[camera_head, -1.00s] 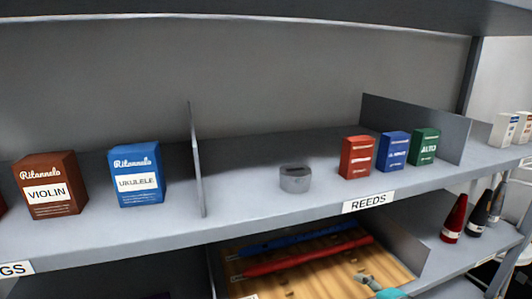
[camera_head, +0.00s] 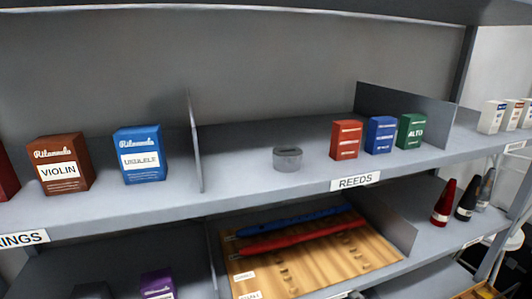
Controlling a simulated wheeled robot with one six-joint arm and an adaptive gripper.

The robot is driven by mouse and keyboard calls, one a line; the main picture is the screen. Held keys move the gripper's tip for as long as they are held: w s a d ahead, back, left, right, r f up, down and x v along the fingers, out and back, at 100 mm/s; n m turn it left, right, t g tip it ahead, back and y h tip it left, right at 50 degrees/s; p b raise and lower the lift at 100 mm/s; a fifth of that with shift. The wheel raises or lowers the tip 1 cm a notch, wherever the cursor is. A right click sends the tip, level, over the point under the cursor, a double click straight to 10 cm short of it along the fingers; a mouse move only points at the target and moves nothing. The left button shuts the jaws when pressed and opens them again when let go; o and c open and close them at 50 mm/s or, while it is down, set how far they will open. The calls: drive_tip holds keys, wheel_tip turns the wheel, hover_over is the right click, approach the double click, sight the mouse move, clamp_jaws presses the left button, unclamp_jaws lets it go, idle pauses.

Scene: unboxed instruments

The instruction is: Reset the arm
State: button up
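My gripper does not show clearly in the head view. Only a small pale teal and grey piece (camera_head: 352,295), perhaps part of my arm, shows at the bottom edge. Whether the gripper holds anything is hidden.
A grey shelf (camera_head: 240,185) holds a brown VIOLIN box (camera_head: 60,166), a blue UKULELE box (camera_head: 140,157), a grey round tin (camera_head: 288,158) and red (camera_head: 346,140), blue (camera_head: 381,136) and green (camera_head: 412,131) boxes. Dividers (camera_head: 195,145) stand between sections. Below lies a wooden board (camera_head: 350,265) with recorders.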

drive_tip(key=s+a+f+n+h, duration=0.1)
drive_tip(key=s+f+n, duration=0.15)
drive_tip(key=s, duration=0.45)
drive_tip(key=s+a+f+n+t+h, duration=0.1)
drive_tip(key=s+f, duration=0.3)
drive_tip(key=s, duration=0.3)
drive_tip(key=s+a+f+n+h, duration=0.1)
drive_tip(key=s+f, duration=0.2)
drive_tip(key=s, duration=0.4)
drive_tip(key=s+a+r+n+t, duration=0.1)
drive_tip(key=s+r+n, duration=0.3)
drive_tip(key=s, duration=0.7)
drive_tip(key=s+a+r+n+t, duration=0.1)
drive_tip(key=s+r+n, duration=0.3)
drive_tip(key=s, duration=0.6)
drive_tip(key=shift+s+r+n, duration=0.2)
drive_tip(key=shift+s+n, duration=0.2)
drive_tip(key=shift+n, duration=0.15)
